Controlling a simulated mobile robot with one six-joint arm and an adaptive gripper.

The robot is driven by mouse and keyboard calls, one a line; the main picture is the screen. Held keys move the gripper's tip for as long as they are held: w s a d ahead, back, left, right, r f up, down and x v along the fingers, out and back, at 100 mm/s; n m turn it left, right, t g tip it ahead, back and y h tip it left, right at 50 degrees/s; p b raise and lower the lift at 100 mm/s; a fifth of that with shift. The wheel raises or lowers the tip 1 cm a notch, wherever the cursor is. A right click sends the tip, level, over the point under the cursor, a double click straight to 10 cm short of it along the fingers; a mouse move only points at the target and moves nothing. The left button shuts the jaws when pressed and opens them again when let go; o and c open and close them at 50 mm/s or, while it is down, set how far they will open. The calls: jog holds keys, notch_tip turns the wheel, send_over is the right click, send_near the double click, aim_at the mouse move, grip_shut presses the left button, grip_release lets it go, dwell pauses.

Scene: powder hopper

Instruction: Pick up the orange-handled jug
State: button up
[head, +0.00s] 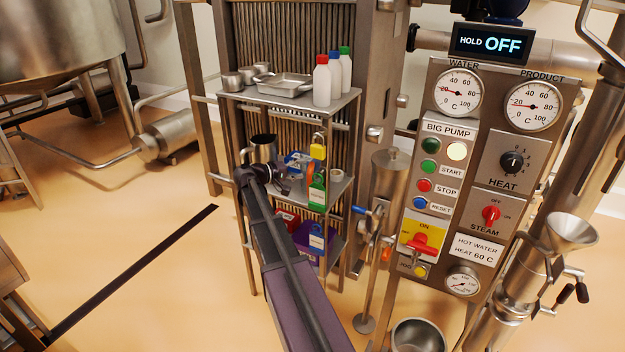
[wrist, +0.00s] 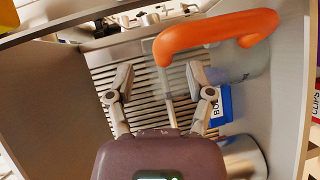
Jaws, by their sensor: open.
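The jug's orange handle (wrist: 215,35) shows large at the upper right of the wrist view. Its translucent grey body (wrist: 245,65) is below and behind the handle. My gripper (wrist: 160,78) is open and empty, with its fingers spread. The right finger is just below and left of the handle in the picture; I cannot tell whether they touch.
A blue labelled bin (wrist: 221,105) and a steel vessel (wrist: 243,157) are close on the right in the wrist view. A steel vessel (head: 264,148) stands on the middle shelf. Bottles (head: 322,82) and steel pans (head: 285,84) are on the top shelf. Rack posts flank the shelf.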

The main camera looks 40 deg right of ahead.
aim_at(311, 165)
jog(key=shift+b+x, duration=0.4)
jog(key=shift+x, duration=1.85)
jog(key=shift+w+f, duration=0.15)
grip_shut()
